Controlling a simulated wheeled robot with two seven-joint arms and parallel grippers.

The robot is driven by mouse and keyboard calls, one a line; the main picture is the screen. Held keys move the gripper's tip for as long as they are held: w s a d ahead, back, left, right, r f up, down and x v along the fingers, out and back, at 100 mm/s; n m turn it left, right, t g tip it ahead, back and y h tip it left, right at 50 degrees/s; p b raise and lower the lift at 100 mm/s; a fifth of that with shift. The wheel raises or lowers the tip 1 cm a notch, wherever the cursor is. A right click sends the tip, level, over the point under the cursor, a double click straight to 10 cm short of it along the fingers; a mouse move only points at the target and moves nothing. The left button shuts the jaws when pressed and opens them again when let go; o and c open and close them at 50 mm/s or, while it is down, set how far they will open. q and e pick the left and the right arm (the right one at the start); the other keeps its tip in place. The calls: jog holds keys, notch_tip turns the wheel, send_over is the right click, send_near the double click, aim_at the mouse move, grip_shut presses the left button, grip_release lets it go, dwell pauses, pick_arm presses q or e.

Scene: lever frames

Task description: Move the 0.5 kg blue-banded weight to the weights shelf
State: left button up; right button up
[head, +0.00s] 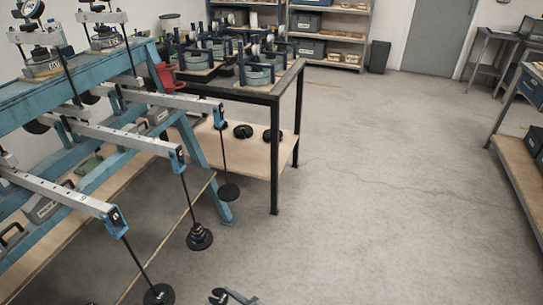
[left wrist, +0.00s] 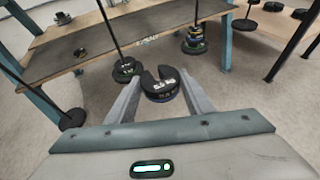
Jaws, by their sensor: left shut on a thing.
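My left gripper (left wrist: 160,88) is shut on a slotted black disc weight (left wrist: 160,82) with white markings. A blue band shows along its lower edge, between the two grey fingers. In the head view the left gripper (head: 233,297) shows only partly at the bottom edge, with a dark weight (head: 218,296) at its tips, above the floor. A low wooden shelf (head: 262,158) under the black table carries black disc weights (head: 243,131); the frames do not label it as the weights shelf. My right gripper is not in view.
A blue lever frame (head: 225,210) stands at left. Its rods hang low with black discs (head: 199,237), one stack (left wrist: 126,70) just beyond my left gripper. The black table leg (head: 274,160) stands nearby. Open floor (head: 380,200) lies to the right.

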pick_arm(q)
jog(key=w+d+r, duration=0.1)
jog(key=w+r, duration=0.1)
jog(key=r, duration=0.8)
jog(key=w+d+r, duration=0.1)
jog(key=w+r, duration=0.1)
jog(key=r, duration=0.8)
jog(key=s+a+r, duration=0.3)
jog(key=r, duration=0.6)
jog(key=s+a+r, duration=0.2)
jog(key=a+r, duration=0.1)
jog(key=r, duration=0.6)
jog(key=shift+s+a+r+n+g+y, duration=0.25)
jog(key=shift+s+a+n+g+y, duration=0.05)
jog(key=shift+s+a+n+y, duration=0.1)
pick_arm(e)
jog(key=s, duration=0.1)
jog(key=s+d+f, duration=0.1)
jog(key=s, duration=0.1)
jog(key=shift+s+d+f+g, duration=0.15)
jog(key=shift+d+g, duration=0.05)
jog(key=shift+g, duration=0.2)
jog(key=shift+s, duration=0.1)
pick_arm(q)
jog(key=m+t+h, duration=0.3)
jog(key=m+h, duration=0.1)
jog(key=shift+m, duration=0.3)
